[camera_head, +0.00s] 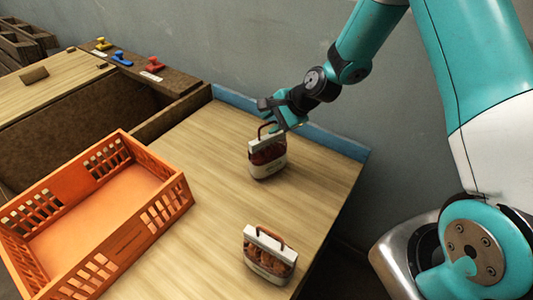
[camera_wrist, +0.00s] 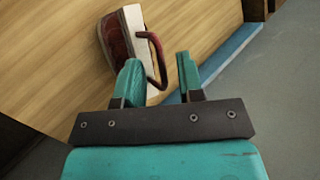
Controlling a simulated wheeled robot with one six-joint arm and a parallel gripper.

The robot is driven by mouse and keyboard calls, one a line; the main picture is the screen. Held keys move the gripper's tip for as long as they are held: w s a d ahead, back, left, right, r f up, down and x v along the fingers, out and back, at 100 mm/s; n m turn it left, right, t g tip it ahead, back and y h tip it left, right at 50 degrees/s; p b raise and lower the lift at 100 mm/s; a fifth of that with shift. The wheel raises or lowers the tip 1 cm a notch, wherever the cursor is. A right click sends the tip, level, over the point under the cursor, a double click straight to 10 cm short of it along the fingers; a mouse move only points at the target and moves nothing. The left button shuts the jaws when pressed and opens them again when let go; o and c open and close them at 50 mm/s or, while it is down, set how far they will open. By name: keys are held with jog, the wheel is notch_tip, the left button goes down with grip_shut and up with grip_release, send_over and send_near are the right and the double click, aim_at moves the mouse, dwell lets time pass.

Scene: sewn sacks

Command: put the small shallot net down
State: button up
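A small net bag (camera_head: 267,158) with dark red contents, a white top band and a red-brown loop handle stands upright on the wooden table, towards its back edge. I take it for the shallot net; its label is too small to read. My gripper (camera_head: 283,122) is right at its handle. In the wrist view the net (camera_wrist: 115,38) lies beyond the fingers, and its handle loop reaches into the gap between them. My gripper (camera_wrist: 160,77) is open, its two teal fingers apart, with no clear grip on the handle.
A second net bag (camera_head: 268,257) with brown contents and a similar handle stands near the front right edge. An orange crate (camera_head: 150,225), empty, is at the left. A blue strip (camera_head: 335,138) runs along the back edge by the wall. Table between crate and nets is clear.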

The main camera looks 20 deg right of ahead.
jog(key=shift+x, duration=0.9)
grip_shut()
jog(key=shift+s+d, duration=0.1)
dwell(0.6)
